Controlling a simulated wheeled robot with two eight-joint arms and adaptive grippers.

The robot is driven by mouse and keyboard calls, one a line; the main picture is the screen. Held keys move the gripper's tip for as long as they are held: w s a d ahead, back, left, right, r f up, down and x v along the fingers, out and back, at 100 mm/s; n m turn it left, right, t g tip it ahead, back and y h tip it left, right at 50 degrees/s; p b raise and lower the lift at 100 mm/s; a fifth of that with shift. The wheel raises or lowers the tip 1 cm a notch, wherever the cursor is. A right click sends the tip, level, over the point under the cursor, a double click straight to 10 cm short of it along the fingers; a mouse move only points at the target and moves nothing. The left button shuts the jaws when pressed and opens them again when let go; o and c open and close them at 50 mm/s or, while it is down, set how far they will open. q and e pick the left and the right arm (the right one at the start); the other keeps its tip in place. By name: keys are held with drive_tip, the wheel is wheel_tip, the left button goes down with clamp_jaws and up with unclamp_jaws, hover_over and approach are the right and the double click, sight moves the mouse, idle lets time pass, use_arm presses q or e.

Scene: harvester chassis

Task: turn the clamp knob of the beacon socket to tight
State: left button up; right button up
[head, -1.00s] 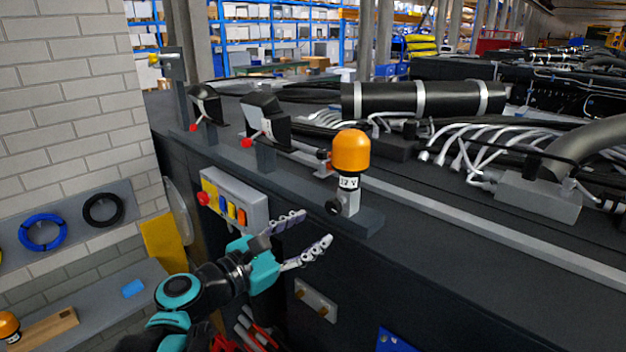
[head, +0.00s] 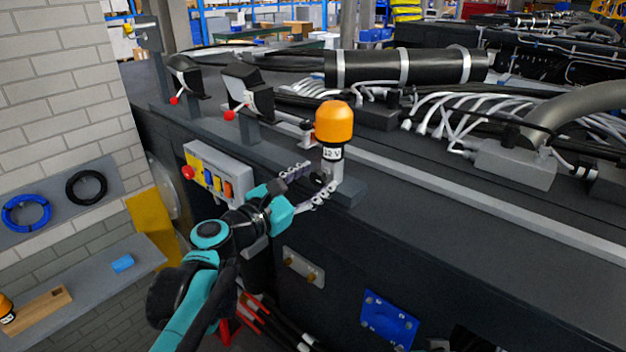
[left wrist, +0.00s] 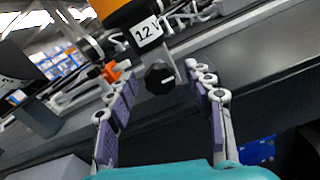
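The orange beacon (head: 334,121) with a "12 V" label stands upright on its grey socket (head: 334,172) at the chassis edge. The black clamp knob (left wrist: 159,78) with a white mark is on the socket's side, below the label in the left wrist view. My left gripper (head: 307,183) is open at the socket. In the left wrist view its two fingers (left wrist: 160,95) stand apart, with the knob seen between and beyond their tips. I cannot tell whether they touch it. In the head view the fingers partly hide the knob. My right gripper is not in view.
A grey control box (head: 215,175) with a red button and coloured switches is left of the gripper. Work lamps (head: 246,92) stand on the chassis edge behind. A metal bracket plate (head: 303,267) and a blue plate (head: 389,318) are on the side below.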

use_arm(q)
drive_tip(key=c, duration=1)
drive_tip(key=shift+m, duration=0.3)
drive_tip(key=m+b, duration=0.1)
drive_tip(key=m, duration=0.3)
drive_tip(key=shift+m, duration=0.3)
drive_tip(key=m+b, duration=0.1)
drive_tip(key=m, duration=0.4)
drive_tip(key=shift+d+f, duration=0.1)
drive_tip(key=m, duration=0.7)
drive_tip(key=shift+f+m+b, duration=0.1)
drive_tip(key=shift+m+b, duration=0.3)
drive_tip(key=m, duration=0.5)
drive_tip(key=shift+m+b, duration=0.3)
drive_tip(key=shift+m, duration=0.1)
drive_tip(key=shift+f, duration=0.1)
